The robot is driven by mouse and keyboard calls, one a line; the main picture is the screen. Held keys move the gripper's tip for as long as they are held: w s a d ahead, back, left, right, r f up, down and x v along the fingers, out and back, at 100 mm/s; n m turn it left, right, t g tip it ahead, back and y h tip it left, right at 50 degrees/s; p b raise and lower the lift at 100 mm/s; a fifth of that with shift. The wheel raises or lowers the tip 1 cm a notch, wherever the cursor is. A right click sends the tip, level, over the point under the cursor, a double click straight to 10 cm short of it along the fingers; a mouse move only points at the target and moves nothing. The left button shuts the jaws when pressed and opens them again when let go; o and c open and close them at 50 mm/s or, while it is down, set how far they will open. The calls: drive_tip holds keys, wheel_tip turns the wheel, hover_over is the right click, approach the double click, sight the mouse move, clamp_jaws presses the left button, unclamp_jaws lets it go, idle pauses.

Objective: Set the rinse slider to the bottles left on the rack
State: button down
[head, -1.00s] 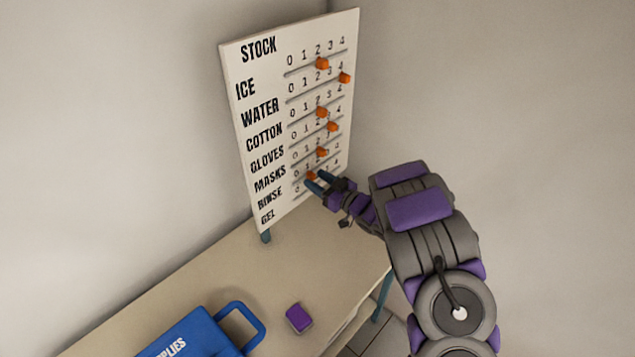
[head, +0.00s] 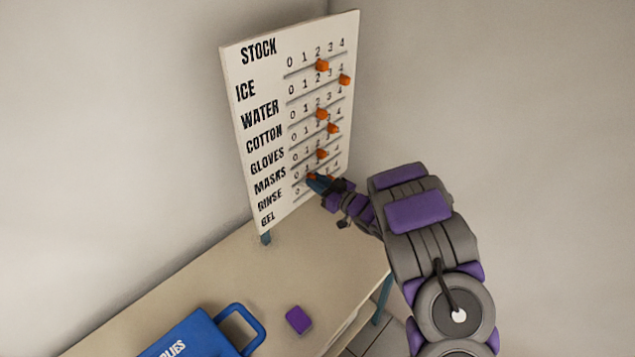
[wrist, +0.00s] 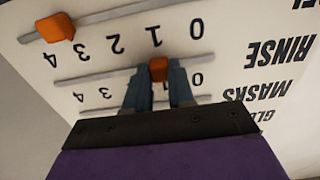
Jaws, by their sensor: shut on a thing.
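The white STOCK board (head: 236,75) stands on the table with labelled rows of orange sliders on numbered tracks. My gripper (head: 314,180) is at the low rows, on the right part of the board. In the wrist view, which shows the board upside down, the fingers (wrist: 158,88) are closed around an orange slider (wrist: 158,68), on the track that lines up with RINSE. The slider sits near the 1; the fingers hide some of that row's digits. No bottles or rack are in view.
Another orange slider (wrist: 57,27) is near the 4 end of the neighbouring track, apart from my fingers. Sliders on higher rows (head: 321,153) are close above. A blue supplies case (head: 195,335) and a purple block (head: 298,320) lie on the table (head: 240,280).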

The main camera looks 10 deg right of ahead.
sight(328, 162)
idle(0.3)
drive_tip(key=w+d+p, duration=0.1)
drive_tip(key=d, duration=0.1)
drive_tip(key=w+d+p, duration=0.1)
drive_tip(key=w+d, duration=0.1)
drive_tip(key=d, duration=0.1)
drive_tip(key=w+d+p, duration=0.1)
drive_tip(key=w+d, duration=0.1)
drive_tip(key=shift+w+d, duration=0.2)
drive_tip(key=c, duration=1)
unclamp_jaws()
drive_tip(key=shift+o, duration=0.2)
drive_tip(key=shift+s, duration=0.1)
drive_tip(key=p+v, duration=0.2)
drive_tip(key=v, duration=1.5)
drive_tip(key=shift+d, duration=0.15)
